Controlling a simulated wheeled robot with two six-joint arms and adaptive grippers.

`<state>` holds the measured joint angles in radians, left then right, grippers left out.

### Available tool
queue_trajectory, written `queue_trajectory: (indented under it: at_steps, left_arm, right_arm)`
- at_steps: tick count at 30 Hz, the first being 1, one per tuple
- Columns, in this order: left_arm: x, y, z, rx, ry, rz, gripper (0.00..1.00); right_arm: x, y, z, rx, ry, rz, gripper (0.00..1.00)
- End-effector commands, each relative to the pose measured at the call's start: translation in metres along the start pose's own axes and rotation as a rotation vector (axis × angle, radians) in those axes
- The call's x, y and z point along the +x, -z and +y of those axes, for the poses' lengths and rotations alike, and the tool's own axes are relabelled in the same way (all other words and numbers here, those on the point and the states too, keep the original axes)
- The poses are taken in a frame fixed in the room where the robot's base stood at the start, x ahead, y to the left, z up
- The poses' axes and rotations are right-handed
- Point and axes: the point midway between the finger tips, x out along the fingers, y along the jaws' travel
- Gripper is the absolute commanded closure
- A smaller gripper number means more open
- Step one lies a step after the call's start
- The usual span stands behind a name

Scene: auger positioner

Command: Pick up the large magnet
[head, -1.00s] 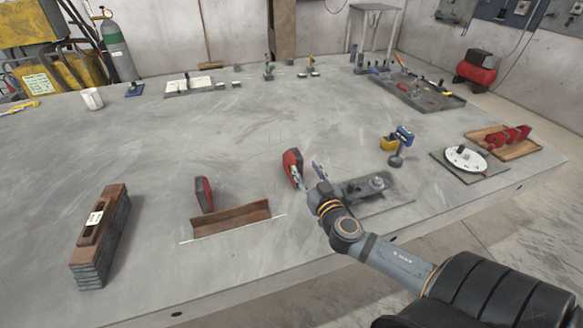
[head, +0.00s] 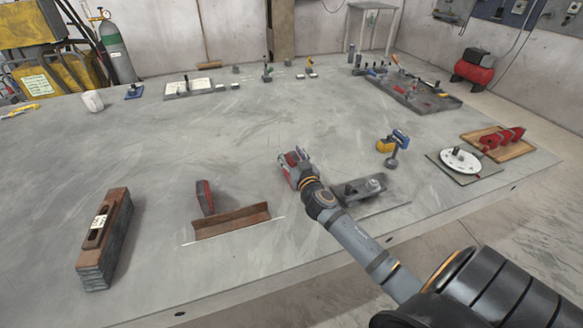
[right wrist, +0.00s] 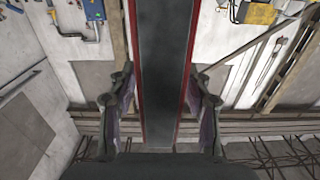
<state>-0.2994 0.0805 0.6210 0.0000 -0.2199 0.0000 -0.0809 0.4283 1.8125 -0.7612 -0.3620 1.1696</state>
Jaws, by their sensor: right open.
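A red and dark grey magnet block (head: 292,158) stands at the middle of the table, partly hidden by my right gripper (head: 294,166) in the head view. In the right wrist view the magnet (right wrist: 165,70) is a long dark slab with red edges, between the fingers of my right gripper (right wrist: 163,100). The fingers are open, with a gap visible on each side of the slab. A second red and dark block (head: 205,197) stands to the left, behind a rusty angle iron. My left gripper is out of view.
The rusty angle iron (head: 232,221) lies near the front edge. A stack of bars (head: 103,245) is at the left. A grey plate fixture (head: 378,207) lies just right of my gripper. A yellow and blue tool (head: 393,144) stands behind it.

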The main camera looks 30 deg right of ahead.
Motion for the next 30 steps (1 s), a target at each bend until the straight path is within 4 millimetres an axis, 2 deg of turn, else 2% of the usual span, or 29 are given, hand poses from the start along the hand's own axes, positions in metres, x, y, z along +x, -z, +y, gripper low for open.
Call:
queue_trajectory:
  at_steps: [2,12,30]
  left_arm:
    - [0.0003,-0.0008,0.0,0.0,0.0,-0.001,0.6]
    - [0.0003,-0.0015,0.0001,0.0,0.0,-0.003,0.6]
    - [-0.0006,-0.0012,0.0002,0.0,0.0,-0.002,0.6]
  right_arm:
    - [-0.0001,-0.0001,0.0001,0.0,0.0,0.0,0.54]
    - [-0.0003,-0.0001,0.0002,-0.001,0.0,0.0,1.0]
    - [0.0,0.0051,-0.0004,-0.001,0.002,0.006,1.0]
